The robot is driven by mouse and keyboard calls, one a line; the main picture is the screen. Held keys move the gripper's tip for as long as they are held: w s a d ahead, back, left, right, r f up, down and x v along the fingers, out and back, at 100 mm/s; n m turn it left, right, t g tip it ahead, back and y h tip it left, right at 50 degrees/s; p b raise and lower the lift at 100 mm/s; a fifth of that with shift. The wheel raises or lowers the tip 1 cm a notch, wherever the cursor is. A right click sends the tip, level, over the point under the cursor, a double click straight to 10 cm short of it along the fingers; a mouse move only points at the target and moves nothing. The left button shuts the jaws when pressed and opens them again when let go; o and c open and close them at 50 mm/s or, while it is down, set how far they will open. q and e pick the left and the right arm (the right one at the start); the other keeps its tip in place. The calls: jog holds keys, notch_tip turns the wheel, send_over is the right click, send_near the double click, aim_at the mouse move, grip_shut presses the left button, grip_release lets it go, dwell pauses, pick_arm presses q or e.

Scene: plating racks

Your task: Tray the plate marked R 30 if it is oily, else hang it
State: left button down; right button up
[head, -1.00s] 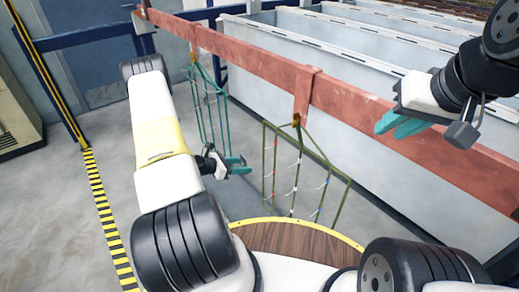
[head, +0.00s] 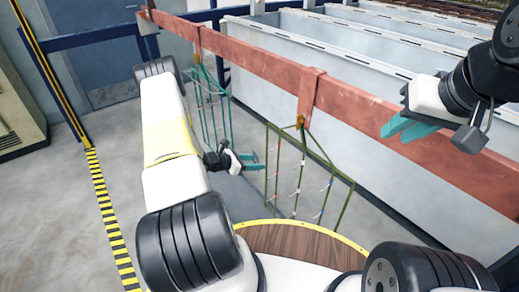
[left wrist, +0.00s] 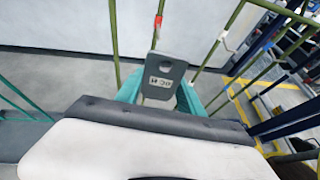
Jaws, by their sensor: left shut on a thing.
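My left gripper (head: 254,160) is shut on a small grey plate (left wrist: 165,72), which has a hole near its top end and a small pale label. The label is too small and turned to read surely. The plate stands up between the teal fingers in the left wrist view; I cannot tell whether it is oily. In the head view the gripper is between the teal rack (head: 210,105) and the green rack (head: 309,175), which has small hooks with red and blue marks. Green rods show behind the plate in the left wrist view. My right gripper (head: 405,131) is open and empty, before the red beam.
Both racks hang from the red beam (head: 250,65), which crosses the view. Large pale tanks (head: 360,50) stand behind it. A round wooden top with a yellow rim (head: 300,240) is in front. Open floor lies at left, with a yellow-black stripe (head: 107,215).

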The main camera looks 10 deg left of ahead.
pick_arm(q)
jog(key=shift+w+d+f, duration=0.1)
jog(key=shift+w+d, duration=0.6)
jog(key=shift+w, duration=0.2)
jog(key=shift+w+d+f, duration=0.1)
jog(key=shift+w+d, duration=0.55)
jog(key=shift+w, duration=0.25)
jog(key=shift+w+d, duration=0.4)
jog(key=shift+w, duration=0.15)
jog(key=shift+w+d, duration=0.25)
jog(key=shift+w+d, duration=0.1)
jog(key=shift+w+d+f, duration=0.15)
jog(key=shift+w+f, duration=0.1)
jog(key=shift+w+d+f, duration=0.25)
jog(key=shift+w+f, duration=0.05)
jog(key=shift+f, duration=0.1)
dwell(0.4)
dwell(0.3)
